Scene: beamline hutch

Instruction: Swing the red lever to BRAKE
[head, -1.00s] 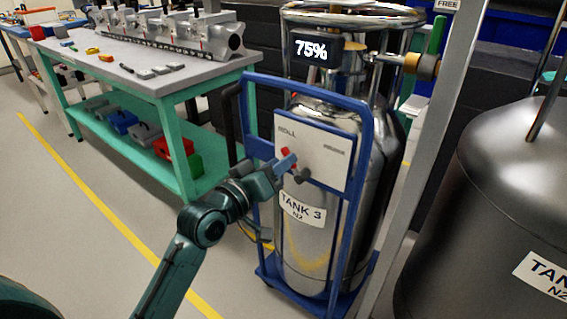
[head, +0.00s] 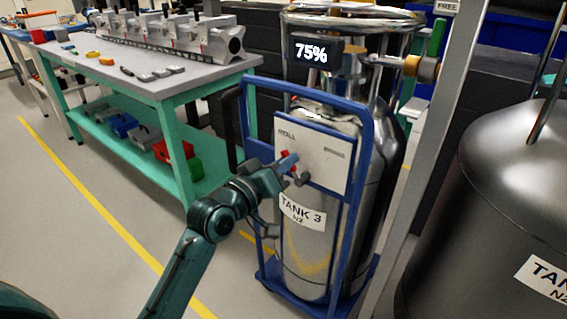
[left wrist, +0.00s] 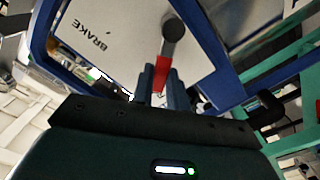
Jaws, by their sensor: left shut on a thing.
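The red lever (head: 294,175) sits on the white panel (head: 325,158) of the blue cart carrying TANK 3. It runs up and left from its dark grey hub (head: 303,179), on the ROLL side of the panel; the BRAKE label is at the panel's right. My left gripper (head: 288,164) is shut on the lever and partly hides it. In the left wrist view, the red lever (left wrist: 162,72) shows between the blue-grey fingers (left wrist: 161,88), with the dark hub (left wrist: 173,28) beyond and the BRAKE label to its left. My right gripper is not in view.
The blue cart frame (head: 367,140) stands around the panel and the steel tank (head: 305,240). A grey post (head: 425,150) and a large dark tank (head: 510,190) stand to the right. A green workbench (head: 180,150) is at the left, with open floor in front.

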